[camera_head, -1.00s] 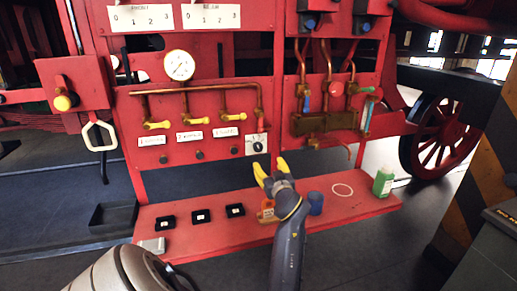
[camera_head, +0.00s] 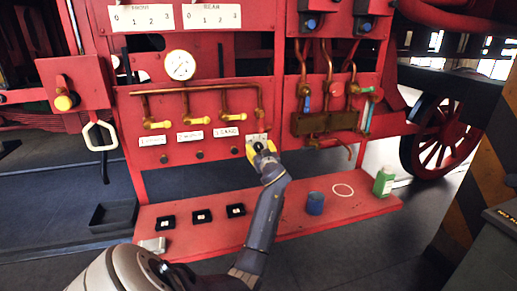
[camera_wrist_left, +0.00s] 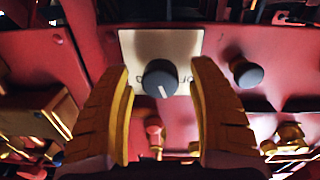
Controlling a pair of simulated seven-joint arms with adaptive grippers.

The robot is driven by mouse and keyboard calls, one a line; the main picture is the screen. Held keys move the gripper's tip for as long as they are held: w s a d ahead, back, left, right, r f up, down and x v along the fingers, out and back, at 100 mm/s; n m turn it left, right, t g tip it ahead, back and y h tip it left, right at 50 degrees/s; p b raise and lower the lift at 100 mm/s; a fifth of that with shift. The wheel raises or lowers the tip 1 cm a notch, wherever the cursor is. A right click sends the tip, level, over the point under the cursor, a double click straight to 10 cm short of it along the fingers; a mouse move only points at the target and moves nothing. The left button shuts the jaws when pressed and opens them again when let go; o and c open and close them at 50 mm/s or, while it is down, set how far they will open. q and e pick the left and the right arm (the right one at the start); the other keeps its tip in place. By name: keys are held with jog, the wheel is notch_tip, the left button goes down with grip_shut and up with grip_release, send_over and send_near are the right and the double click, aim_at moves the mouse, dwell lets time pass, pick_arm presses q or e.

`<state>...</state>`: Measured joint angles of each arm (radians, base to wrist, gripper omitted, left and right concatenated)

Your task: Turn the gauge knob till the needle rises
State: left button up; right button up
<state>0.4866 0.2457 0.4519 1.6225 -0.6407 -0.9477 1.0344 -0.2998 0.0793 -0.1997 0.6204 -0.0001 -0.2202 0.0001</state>
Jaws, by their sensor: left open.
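The gauge knob (camera_wrist_left: 161,78) is a black round knob with a white line on a pale plate (camera_wrist_left: 150,46), seen in the left wrist view. My left gripper (camera_wrist_left: 163,100) is open, its yellow fingers on either side of the knob, and I cannot tell whether they touch it. In the head view my left gripper (camera_head: 262,148) is at the panel and covers the knob and part of its plate. The round white gauge (camera_head: 180,65) is on the red panel above the copper pipe; its needle is too small to read surely. My right gripper is not in view.
Yellow valve handles (camera_head: 201,120) on the pipe are left of the knob. A second black knob (camera_wrist_left: 246,73) is beside the plate in the wrist view. The red shelf (camera_head: 265,222) below bears black boxes (camera_head: 202,216), a blue cup (camera_head: 315,203) and a green bottle (camera_head: 384,181).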

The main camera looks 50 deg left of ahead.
pick_arm(q)
jog(key=shift+w+a, duration=0.15)
jog(key=shift+a, duration=0.2)
grip_shut()
dwell(0.4)
